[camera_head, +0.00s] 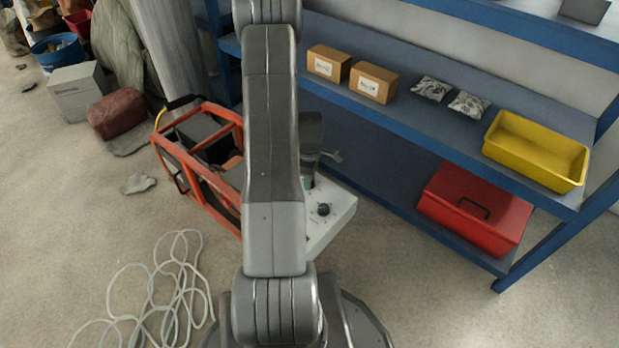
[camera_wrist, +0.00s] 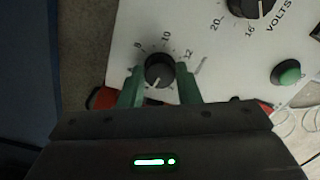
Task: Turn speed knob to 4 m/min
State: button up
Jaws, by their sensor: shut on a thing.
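The black speed knob (camera_wrist: 160,74) sits on a white panel (camera_wrist: 222,62) in the wrist view. The numbers 8, 10 and 12 show around its far side; the rest of its scale is hidden by my gripper. A pale pointer mark on the knob faces the near side, slightly left, away from those numbers. My gripper (camera_wrist: 160,72) is shut on this knob, one green finger on each side.
A larger VOLTS knob (camera_wrist: 252,5) and a green button (camera_wrist: 286,73) are on the same panel. An orange-framed cart (camera_head: 200,178) stands left of my arm. A blue shelf (camera_head: 420,130) is at the right. A pale cable (camera_head: 150,300) lies coiled on the floor.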

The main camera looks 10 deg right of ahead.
jog(key=o, duration=1)
jog(key=shift+c, duration=0.2)
jog(key=shift+r, duration=0.1)
notch_tip(320, 180, up, 14)
jog(key=p, duration=0.4)
jog(key=shift+f, duration=0.2)
notch_tip(320, 180, down, 14)
jog(key=b, duration=0.4)
jog(key=shift+r, duration=0.1)
jog(key=shift+r, duration=0.15)
